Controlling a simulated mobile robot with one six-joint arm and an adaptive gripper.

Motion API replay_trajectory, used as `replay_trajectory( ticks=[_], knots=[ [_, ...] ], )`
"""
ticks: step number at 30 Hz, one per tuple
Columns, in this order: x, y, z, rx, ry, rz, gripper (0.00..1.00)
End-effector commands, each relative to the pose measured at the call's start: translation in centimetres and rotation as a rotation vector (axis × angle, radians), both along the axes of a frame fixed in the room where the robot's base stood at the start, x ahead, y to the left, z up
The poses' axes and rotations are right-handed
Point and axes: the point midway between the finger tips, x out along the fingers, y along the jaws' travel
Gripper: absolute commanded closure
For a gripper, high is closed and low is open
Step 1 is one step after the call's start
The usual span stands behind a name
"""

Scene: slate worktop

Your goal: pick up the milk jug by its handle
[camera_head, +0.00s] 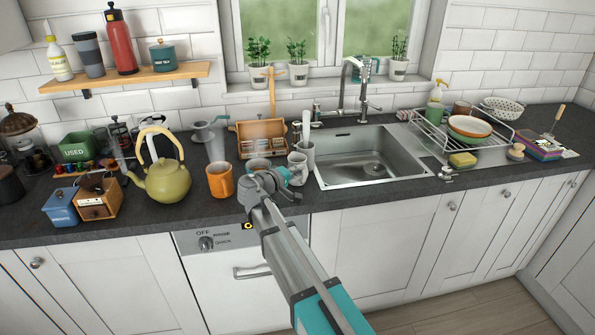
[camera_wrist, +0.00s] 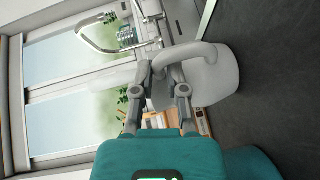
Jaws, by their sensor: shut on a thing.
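The milk jug (camera_wrist: 218,80) is plain white with a curved handle. In the wrist view it stands just beyond my gripper (camera_wrist: 162,78), on the right of the fingers. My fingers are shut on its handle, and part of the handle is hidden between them. In the head view the white jug (camera_head: 298,168) shows beside my gripper (camera_head: 268,172), on the worktop left of the sink. My arm hides part of that area. I cannot tell whether the jug's base touches the worktop.
An orange mug (camera_head: 220,180) and a yellow-green kettle (camera_head: 166,181) stand to the left. A wooden box (camera_head: 262,130) is behind my gripper. The sink (camera_head: 375,165) lies to the right, with a dish rack (camera_head: 440,135) beyond it. The front worktop strip is narrow.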

Motion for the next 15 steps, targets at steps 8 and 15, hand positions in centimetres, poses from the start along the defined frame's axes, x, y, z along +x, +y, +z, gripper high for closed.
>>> replay_trajectory(
  ticks=[8, 15],
  knots=[
    [-0.04, 0.0, 0.0, -0.001, 0.001, 0.0, 1.0],
    [-0.05, 0.01, 0.3, 0.0, 0.001, 0.0, 1.0]
  ],
)
